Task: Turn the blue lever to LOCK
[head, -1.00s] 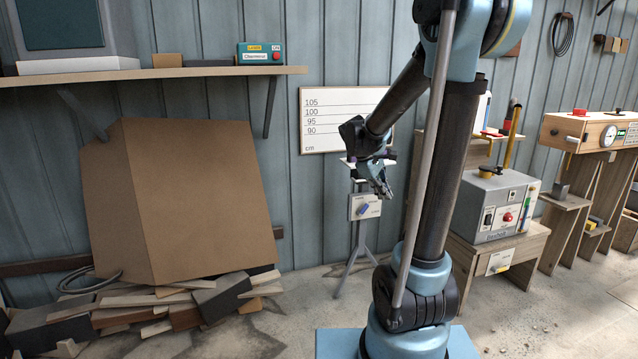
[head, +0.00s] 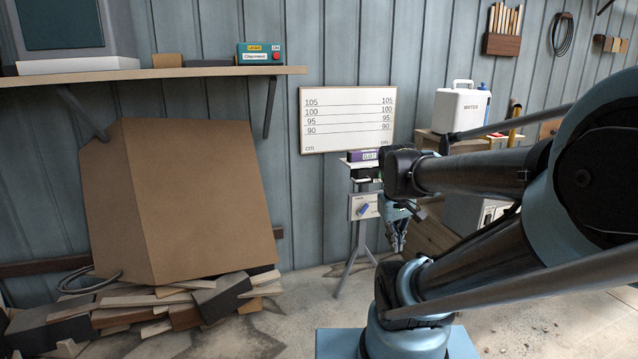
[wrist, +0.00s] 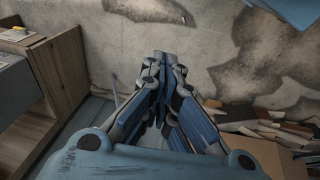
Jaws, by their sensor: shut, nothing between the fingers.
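The blue lever (head: 363,209) is on a small pale panel (head: 354,214) on a grey tripod stand (head: 355,259) in front of the wall, in the head view. The lever looks slanted, its upper end to the right. The panel's lettering is too small to read, and its right part is close to my arm's outline. My gripper (head: 397,248) hangs pointing down to the right of the stand, apart from the lever. Its fingers are shut and empty, and they also show together in the wrist view (wrist: 163,62). The lever is not in the wrist view.
A purple box (head: 362,155) sits on top of the stand. A whiteboard with height marks (head: 345,105) hangs behind it. A wooden bench (head: 425,238) stands to the right, partly behind my arm.

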